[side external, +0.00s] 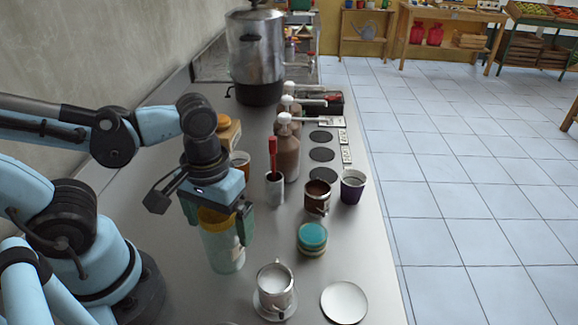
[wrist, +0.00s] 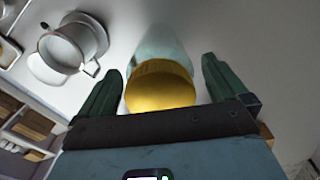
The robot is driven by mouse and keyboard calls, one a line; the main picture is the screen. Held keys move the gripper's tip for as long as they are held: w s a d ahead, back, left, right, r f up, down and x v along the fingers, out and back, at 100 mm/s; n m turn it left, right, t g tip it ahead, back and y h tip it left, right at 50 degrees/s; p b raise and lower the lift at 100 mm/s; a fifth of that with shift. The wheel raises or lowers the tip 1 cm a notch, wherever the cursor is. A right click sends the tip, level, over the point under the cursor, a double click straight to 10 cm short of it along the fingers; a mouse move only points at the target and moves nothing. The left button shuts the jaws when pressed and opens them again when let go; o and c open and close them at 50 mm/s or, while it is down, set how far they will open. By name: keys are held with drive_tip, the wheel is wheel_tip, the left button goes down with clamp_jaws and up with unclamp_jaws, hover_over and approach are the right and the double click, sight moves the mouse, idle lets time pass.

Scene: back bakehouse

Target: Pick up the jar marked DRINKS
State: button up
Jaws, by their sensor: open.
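A tall pale-green, see-through jar (side external: 224,252) with a yellow lid (side external: 216,218) stands upright on the metal counter. My gripper (side external: 218,222) is above it, pointing down, with its fingers on either side of the lid. In the wrist view, the yellow lid (wrist: 160,88) lies between the two open dark-green fingers of my gripper (wrist: 161,68), with gaps at both sides. A shorter jar with a teal lid (side external: 312,235) stands to the right. I cannot read DRINKS on either jar.
The counter's right edge is near.

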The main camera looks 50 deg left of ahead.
drive_tip(key=c, duration=1.5)
drive_tip(key=shift+r, duration=0.1)
drive_tip(key=shift+c, duration=0.2)
